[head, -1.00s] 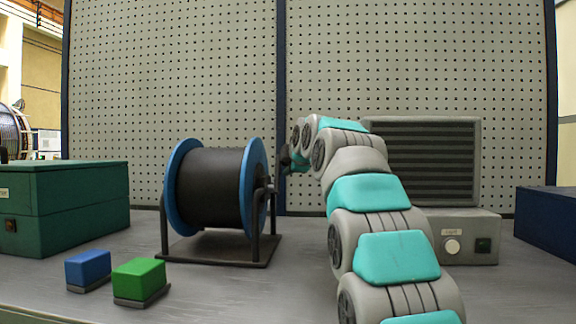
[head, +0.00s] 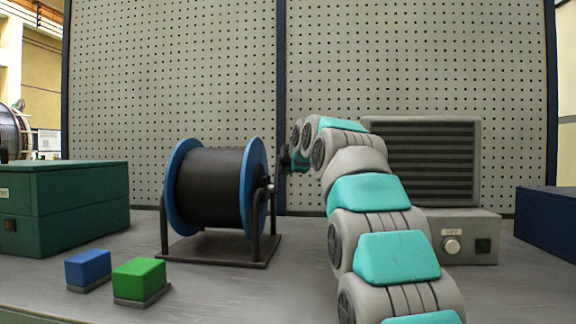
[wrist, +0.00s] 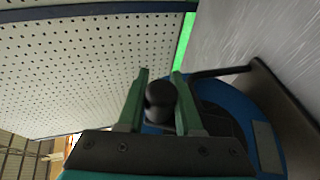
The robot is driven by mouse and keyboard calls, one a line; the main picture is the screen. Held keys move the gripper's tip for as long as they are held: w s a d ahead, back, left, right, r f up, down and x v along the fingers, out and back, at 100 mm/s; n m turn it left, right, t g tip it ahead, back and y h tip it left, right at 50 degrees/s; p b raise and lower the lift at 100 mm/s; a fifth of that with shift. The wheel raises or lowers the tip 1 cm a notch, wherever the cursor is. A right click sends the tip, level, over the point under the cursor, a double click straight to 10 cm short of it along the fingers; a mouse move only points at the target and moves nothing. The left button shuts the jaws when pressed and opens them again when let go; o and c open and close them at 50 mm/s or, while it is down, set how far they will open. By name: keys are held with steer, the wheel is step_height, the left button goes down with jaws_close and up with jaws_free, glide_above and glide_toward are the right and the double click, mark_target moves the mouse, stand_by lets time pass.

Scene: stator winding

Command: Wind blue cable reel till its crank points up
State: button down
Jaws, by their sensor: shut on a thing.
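The blue cable reel (head: 214,190) sits on a dark stand, its axle running left to right, with black cable between two blue flanges. Its crank is on the right side. My gripper (head: 292,160) is beside the right flange, just above hub height. In the wrist view, my gripper's green fingers (wrist: 161,74) are shut on the crank's dark round knob (wrist: 160,101). The blue flange (wrist: 268,120) shows behind them. The crank arm is mostly hidden, so its exact angle is hard to tell; the knob end is higher than the hub.
A blue block (head: 88,267) and a green block (head: 139,279) lie front left. A green case (head: 75,200) stands at the left, a grey vented unit (head: 460,238) at the right behind my arm, and a dark blue box (head: 552,222) at far right. A pegboard (head: 400,60) closes the back.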

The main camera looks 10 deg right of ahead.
steer(key=shift+f+b, duration=0.2)
steer(key=shift+b, duration=0.35)
steer(key=t+b, duration=0.1)
steer(key=b, duration=0.2)
steer(key=s+t+b, duration=0.1)
steer(key=b, duration=0.2)
steer(key=shift+s+a+r+n+b, duration=0.2)
steer(key=shift+r+n+b, duration=0.1)
steer(key=shift+n, duration=0.1)
steer(key=shift+s+a+r, duration=0.25)
steer(key=shift+s+r, duration=0.5)
steer(key=shift+r, duration=0.25)
steer(key=c, duration=0.9)
jaws_free()
steer(key=shift+s+r, duration=0.1)
steer(key=o, duration=0.3)
steer(key=shift+f, duration=0.2)
